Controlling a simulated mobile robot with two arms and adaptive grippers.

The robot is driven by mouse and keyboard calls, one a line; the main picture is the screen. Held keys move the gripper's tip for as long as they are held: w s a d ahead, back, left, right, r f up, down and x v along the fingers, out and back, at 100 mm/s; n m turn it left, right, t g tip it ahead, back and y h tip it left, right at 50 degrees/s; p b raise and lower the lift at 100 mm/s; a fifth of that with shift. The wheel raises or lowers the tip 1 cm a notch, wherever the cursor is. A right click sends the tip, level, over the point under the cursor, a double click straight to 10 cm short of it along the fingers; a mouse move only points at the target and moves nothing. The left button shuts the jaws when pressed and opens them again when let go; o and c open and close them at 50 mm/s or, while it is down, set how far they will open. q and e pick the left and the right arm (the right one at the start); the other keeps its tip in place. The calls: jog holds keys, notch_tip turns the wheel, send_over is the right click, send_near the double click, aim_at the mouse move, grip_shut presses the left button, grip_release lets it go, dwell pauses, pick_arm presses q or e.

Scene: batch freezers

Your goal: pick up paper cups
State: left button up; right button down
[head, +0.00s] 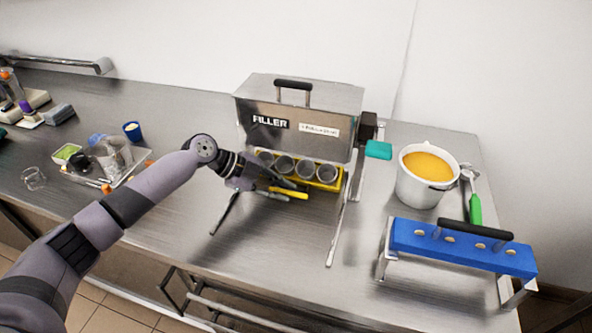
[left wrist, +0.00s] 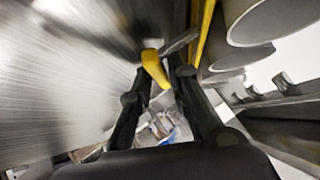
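Several grey cups (head: 285,166) sit in a row in a yellow holder (head: 327,185) under the steel filler (head: 300,105). The cups also show large at the top right of the left wrist view (left wrist: 262,22). My left gripper (head: 281,188) is low in front of the holder, at a yellow handle (head: 290,193). In the left wrist view the end of this handle (left wrist: 154,68) shows between the two dark fingers (left wrist: 165,78). I cannot tell whether the fingers press on it. My right gripper is not in view.
A white pot of orange liquid (head: 428,168), a green-handled scoop (head: 475,208) and a blue rack (head: 460,247) stand on the right. A tray of small items (head: 122,180) and a blue cup (head: 132,131) are left. The counter between my arm and the blue rack is mostly clear.

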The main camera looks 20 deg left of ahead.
pick_arm(q)
jog(key=shift+c, duration=0.6)
grip_shut()
jog(key=shift+r, duration=0.1)
